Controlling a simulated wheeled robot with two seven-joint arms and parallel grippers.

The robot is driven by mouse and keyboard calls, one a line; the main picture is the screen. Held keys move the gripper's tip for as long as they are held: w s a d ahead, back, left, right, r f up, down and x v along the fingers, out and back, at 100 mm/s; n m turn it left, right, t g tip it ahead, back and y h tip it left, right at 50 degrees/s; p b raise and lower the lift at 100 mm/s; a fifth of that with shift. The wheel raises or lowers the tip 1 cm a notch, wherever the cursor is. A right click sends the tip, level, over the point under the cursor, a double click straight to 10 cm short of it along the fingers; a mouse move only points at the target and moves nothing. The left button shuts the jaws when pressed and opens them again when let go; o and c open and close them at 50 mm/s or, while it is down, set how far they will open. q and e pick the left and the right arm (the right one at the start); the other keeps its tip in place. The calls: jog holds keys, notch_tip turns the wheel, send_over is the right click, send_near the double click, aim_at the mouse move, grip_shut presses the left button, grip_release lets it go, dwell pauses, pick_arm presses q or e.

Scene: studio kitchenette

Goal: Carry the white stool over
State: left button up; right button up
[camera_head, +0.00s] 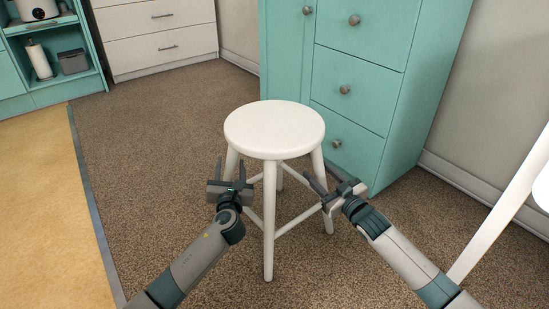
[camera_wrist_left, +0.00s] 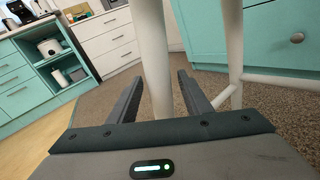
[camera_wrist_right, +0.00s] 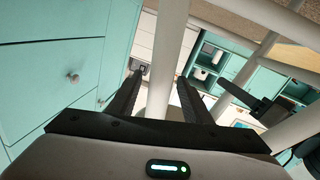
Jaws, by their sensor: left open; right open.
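The white stool (camera_head: 274,130) stands upright on the brown carpet in the middle of the head view, with a round seat and legs joined by rungs. My left gripper (camera_head: 230,170) is open at the stool's left side. In the left wrist view a white stool leg (camera_wrist_left: 152,60) stands between its open fingers (camera_wrist_left: 158,98). My right gripper (camera_head: 332,182) is open at the stool's right side. In the right wrist view another leg (camera_wrist_right: 167,60) stands between its open fingers (camera_wrist_right: 155,98). Neither gripper is closed on a leg. The far legs are partly hidden.
A teal cabinet (camera_head: 365,90) with drawers stands close behind the stool. White drawers (camera_head: 155,35) and a teal shelf unit (camera_head: 60,60) are at the back left. Carpet (camera_head: 150,150) is clear left of the stool, up to a yellow floor area (camera_head: 45,200).

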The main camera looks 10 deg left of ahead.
pick_arm(q)
grip_shut()
pick_arm(e)
grip_shut()
dwell(0.9)
pick_arm(q)
jog(key=shift+r, duration=0.25)
pick_arm(e)
jog(key=shift+r, duration=0.3)
